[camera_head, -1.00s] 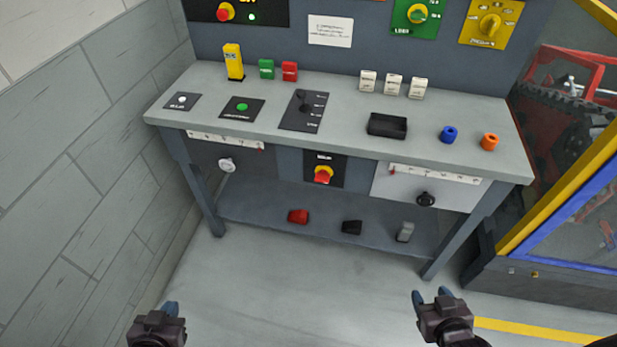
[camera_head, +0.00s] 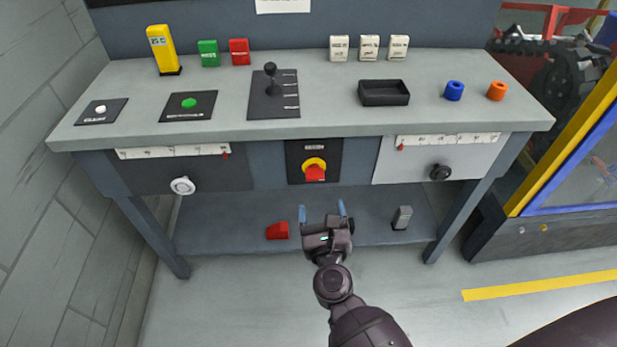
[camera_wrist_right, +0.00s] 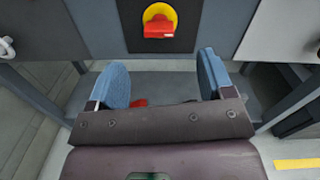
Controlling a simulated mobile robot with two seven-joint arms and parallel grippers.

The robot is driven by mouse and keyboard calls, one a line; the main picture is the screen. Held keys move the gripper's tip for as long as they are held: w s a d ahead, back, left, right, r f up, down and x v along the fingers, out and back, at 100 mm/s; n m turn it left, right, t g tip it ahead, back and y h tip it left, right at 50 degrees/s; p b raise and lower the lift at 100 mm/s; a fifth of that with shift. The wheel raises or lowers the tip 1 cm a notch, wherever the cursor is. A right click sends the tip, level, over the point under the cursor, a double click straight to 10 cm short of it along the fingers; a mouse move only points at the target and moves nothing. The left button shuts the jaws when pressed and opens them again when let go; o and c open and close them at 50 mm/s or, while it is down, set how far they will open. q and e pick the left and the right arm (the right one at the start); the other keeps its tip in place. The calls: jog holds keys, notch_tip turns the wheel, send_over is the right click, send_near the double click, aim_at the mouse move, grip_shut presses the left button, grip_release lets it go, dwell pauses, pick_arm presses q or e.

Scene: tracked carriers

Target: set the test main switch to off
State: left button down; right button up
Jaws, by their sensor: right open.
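A rotary switch with a red handle on a yellow disc (camera_head: 315,171) sits on a black plate in the middle of the bench's front. I take it as the test main switch; its label is too small to read. It also shows at the top of the wrist view (camera_wrist_right: 159,24), its red handle lying roughly level. My right gripper (camera_head: 322,210) is open and empty, below and in front of the switch, apart from it. Its two blue fingers (camera_wrist_right: 163,80) also show in the wrist view, pointing towards the bench. My left gripper is out of view.
The bench top (camera_head: 330,118) overhangs the switch. A white knob (camera_head: 182,186) is at left and a black knob (camera_head: 440,173) at right. A red block (camera_head: 278,230) and a grey block (camera_head: 402,217) lie on the lower shelf. A black lever (camera_head: 271,78) stands above.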

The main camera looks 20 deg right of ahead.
aim_at(316, 179)
jog(key=w+d, duration=0.1)
jog(key=w, duration=0.2)
jog(key=w+m, duration=0.1)
jog(key=w, duration=0.3)
jog(key=w+d+f+m, duration=0.1)
jog(key=w, duration=0.3)
jog(key=shift+w+d+h, duration=0.1)
jog(key=shift+d+h, duration=0.2)
jog(key=shift+c, duration=0.3)
jog(key=c, duration=0.9)
jog(key=shift+o, duration=0.2)
